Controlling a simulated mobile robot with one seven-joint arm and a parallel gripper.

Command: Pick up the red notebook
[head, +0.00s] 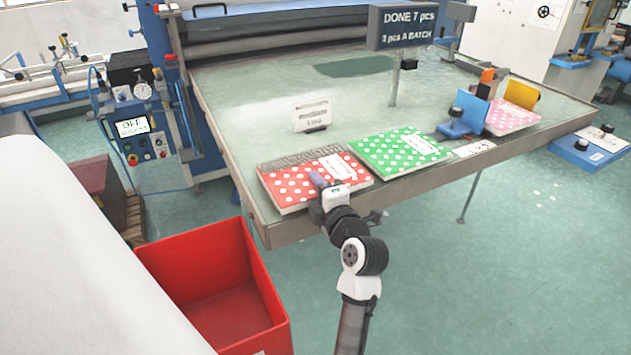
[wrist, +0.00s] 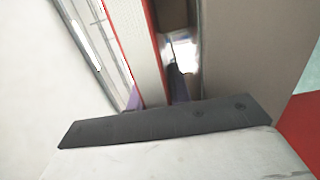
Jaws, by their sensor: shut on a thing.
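The red notebook (head: 295,187) with white dots and a white label lies at the front left corner of the table in the head view. My gripper (head: 319,181) is at its front edge, with a purple finger over the cover. In the wrist view, the notebook's red edge and pale page block (wrist: 143,55) run between the purple fingers of my gripper (wrist: 155,98). The gripper is shut on the notebook. The lower finger is hidden in the head view. I cannot tell whether the notebook is lifted at all.
A green dotted notebook (head: 400,150) lies just right of the red one. A pink notebook (head: 512,116) and blue bookend (head: 465,117) are further right. A small white sign (head: 312,114) stands behind. A red bin (head: 215,285) is below the table (head: 245,115) at left.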

